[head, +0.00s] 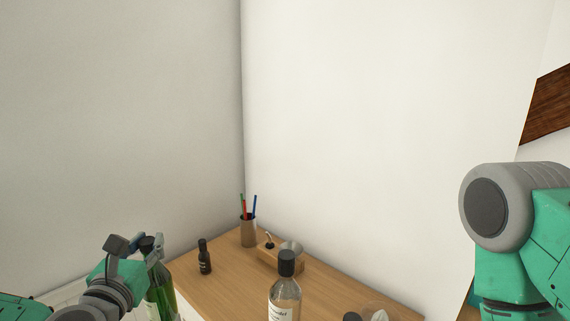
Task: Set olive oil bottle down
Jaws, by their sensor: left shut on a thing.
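The olive oil bottle (161,292) is green glass with a dark cap and stands upright at the lower left of the head view. My left gripper (152,249) is shut on it near its neck. The bottle is at the left edge of the wooden top (222,278); its base is cut off by the frame, so I cannot tell whether it touches anything. My right gripper is not in view; only my right arm shows at the right.
On the wooden top stand a small dark bottle (204,257), a pencil cup (248,231), a wooden holder (283,258) and a clear bottle with a black cap (285,298). Another dark cap (352,317) shows at the bottom. Bare wood lies around the small dark bottle. White walls close the back.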

